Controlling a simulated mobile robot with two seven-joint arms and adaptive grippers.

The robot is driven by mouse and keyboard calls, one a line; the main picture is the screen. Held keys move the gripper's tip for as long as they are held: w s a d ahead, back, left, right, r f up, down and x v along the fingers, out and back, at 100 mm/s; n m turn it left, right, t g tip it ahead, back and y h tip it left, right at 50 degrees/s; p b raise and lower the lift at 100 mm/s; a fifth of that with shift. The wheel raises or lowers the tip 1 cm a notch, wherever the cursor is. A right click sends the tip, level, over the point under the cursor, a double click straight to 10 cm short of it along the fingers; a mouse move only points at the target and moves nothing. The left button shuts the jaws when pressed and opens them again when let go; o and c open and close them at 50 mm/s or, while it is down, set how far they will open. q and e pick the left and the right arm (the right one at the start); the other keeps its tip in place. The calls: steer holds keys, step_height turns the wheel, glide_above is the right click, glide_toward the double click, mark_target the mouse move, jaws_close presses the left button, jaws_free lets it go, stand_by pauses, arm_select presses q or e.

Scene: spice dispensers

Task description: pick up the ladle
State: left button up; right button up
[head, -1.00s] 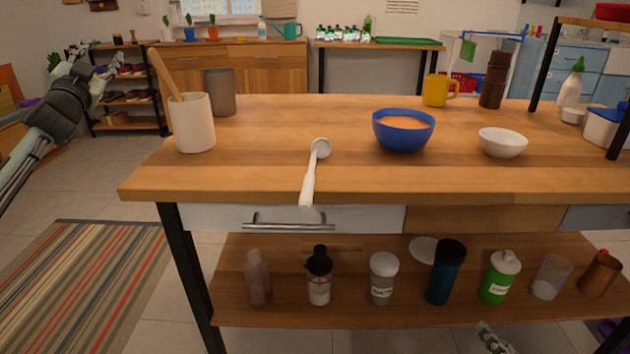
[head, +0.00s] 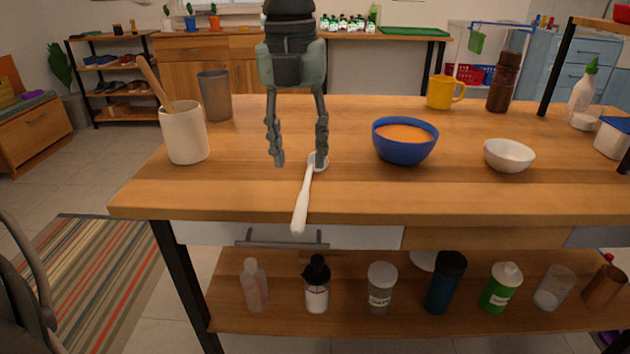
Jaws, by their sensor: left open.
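The white ladle (head: 303,200) lies on the wooden table, its bowl away from me and its handle reaching out over the front edge. My left gripper (head: 299,163) points down over the table, its two fingers spread. The right finger overlaps the ladle's bowl in the picture and partly hides it; the left finger is left of the ladle. I cannot tell whether a finger touches it. Nothing is held. My right gripper is not in view.
A blue bowl of orange soup (head: 404,145) and a white bowl (head: 508,155) stand to the right. A cream crock (head: 184,135) with a wooden utensil and a grey cup (head: 215,95) stand left. Several bottles line the shelf below. The table front (head: 400,200) is clear.

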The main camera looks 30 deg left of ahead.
mark_target(303, 196)
arm_select(q)
steer(key=f, duration=0.7)
steer(key=shift+s+d, duration=0.15)
steer(key=shift+d, duration=0.2)
steer(key=shift+c, duration=0.6)
jaws_close()
